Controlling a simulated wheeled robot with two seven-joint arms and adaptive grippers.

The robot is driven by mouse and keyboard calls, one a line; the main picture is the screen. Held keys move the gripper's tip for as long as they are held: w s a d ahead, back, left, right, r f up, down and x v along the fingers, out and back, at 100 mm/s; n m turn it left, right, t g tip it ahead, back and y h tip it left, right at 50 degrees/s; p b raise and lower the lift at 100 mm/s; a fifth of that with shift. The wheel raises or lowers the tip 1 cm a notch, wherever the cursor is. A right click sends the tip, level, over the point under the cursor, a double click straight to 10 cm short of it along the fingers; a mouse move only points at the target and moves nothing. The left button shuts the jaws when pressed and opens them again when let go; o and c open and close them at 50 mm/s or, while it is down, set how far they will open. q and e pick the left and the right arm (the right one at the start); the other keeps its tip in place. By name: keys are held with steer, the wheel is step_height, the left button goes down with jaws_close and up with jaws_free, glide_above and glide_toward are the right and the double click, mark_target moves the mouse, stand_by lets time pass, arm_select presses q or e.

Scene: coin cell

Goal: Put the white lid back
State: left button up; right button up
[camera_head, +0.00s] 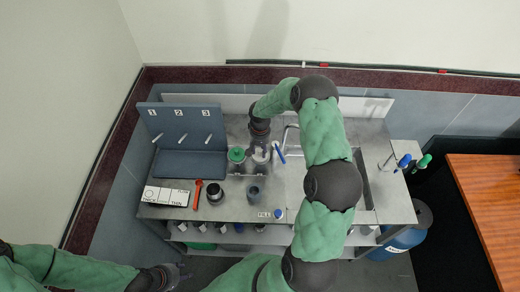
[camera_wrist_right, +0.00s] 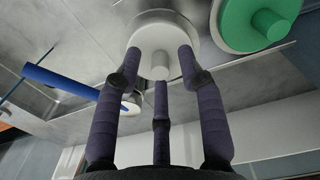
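The white lid (camera_wrist_right: 148,34), a round disc with a central knob, shows at the top of the right wrist view. My right gripper (camera_wrist_right: 160,62) has its three fingers spread around the knob, with visible gaps at the sides. In the head view my right gripper (camera_head: 260,140) is over a clear jar (camera_head: 261,158) at the middle of the bench, beside the green-lidded jar (camera_head: 236,155). The gripper hides part of that jar's top, and I cannot tell whether the lid rests on it. My left gripper (camera_head: 181,272) is off the bench's front, fingers apart and empty.
The green lid (camera_wrist_right: 255,22) is close to the right of the white lid. A dark cup (camera_head: 253,193), a black round container (camera_head: 214,193) and a red spoon (camera_head: 197,194) are in front. A numbered rack (camera_head: 188,163) is left.

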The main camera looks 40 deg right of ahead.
step_height(320, 180, up, 13)
steer(key=s+a+f+n+y, duration=0.1)
steer(key=s+a+f, duration=0.2)
steer(key=a+f, duration=0.3)
steer(key=s+a+f+n+y, duration=0.1)
steer(key=s+a+f, duration=0.3)
steer(key=a, duration=0.7)
steer(key=s+a+f+n+y, duration=0.1)
steer(key=s+a+f, duration=0.3)
steer(key=a+f, duration=0.5)
steer(key=shift+s+a+n+y, duration=0.25)
steer(key=shift+n+y, duration=0.05)
steer(key=shift+y, duration=0.2)
steer(key=s+a+f, duration=0.2)
steer(key=s+a, duration=0.3)
steer(key=s, duration=0.4)
steer(key=shift+n, duration=0.3)
steer(key=shift+w+f, duration=0.1)
steer(key=shift+f, duration=0.05)
